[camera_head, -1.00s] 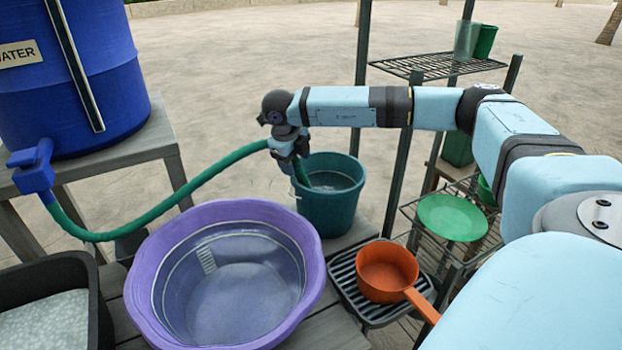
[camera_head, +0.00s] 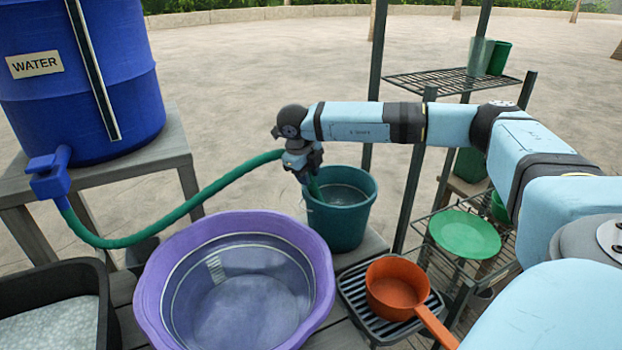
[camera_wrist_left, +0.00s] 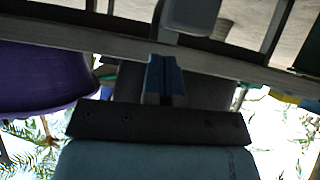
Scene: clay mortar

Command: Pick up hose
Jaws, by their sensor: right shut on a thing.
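The green hose (camera_head: 175,213) runs from the blue tap (camera_head: 50,176) of the water barrel, sags, then rises to my right gripper (camera_head: 303,172). My right gripper is shut on the hose near its free end. The hose tip is partly hidden by the gripper and bucket. My left gripper (camera_wrist_left: 165,80) is not in the head view. In the left wrist view its blue fingers appear together with nothing seen between them.
A purple basin (camera_head: 318,262) stands in front of the bucket. An orange dipper (camera_head: 395,289) sits on a black rack to its right. A dark tray (camera_head: 100,285) with pale contents is at the lower left. The blue water barrel (camera_head: 85,100) and a metal shelf (camera_head: 450,80) stand behind.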

